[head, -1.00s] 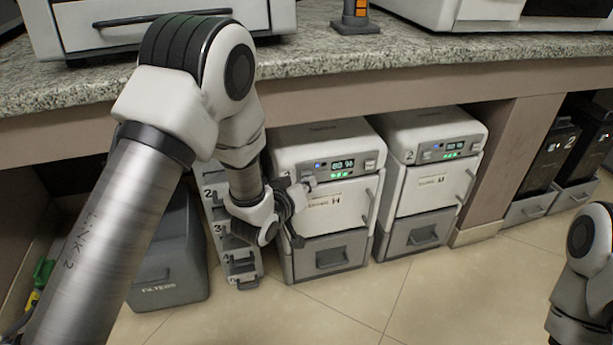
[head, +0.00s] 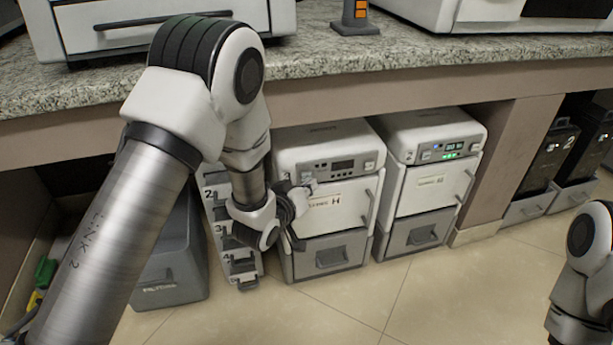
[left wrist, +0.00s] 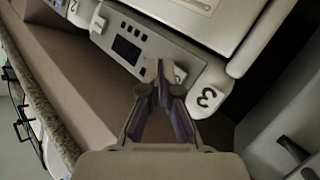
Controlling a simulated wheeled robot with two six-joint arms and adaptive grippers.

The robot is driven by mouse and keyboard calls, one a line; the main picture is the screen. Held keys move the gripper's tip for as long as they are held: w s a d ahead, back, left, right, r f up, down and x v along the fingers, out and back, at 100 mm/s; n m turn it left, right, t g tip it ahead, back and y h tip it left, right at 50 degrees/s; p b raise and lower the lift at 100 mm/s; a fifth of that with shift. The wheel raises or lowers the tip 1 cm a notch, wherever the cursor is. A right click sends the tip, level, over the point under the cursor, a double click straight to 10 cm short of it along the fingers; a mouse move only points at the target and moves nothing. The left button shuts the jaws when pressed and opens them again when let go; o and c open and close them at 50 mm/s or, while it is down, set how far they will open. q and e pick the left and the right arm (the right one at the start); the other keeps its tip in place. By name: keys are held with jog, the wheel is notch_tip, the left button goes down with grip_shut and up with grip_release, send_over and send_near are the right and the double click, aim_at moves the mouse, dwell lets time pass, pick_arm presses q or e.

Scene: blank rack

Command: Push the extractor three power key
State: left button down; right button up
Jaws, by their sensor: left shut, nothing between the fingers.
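Extractor three (head: 325,215) is the white and grey unit left of centre under the counter in the head view. Its control panel (head: 345,170) has a dark display, and no lights show on it. In the left wrist view the label 3 (left wrist: 208,97) sits beside the panel (left wrist: 150,40). My left gripper (head: 306,186) is shut and empty at the left end of this panel. Its fingertips (left wrist: 160,72) cover part of the panel there. I cannot tell whether they touch it, and the power key is not clearly visible.
Extractor two (head: 430,190) stands right of extractor three with its display lit. A numbered rack (head: 228,235) and a grey filters bin (head: 172,265) stand to the left. The granite counter (head: 330,60) overhangs above. The floor in front is clear.

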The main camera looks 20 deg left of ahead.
pick_arm(q)
jog(key=s+d, duration=0.2)
jog(key=s, duration=0.1)
jog(key=s+d+p, duration=0.1)
jog(key=s, duration=0.1)
jog(key=shift+d, duration=0.15)
dwell(0.3)
dwell(0.9)
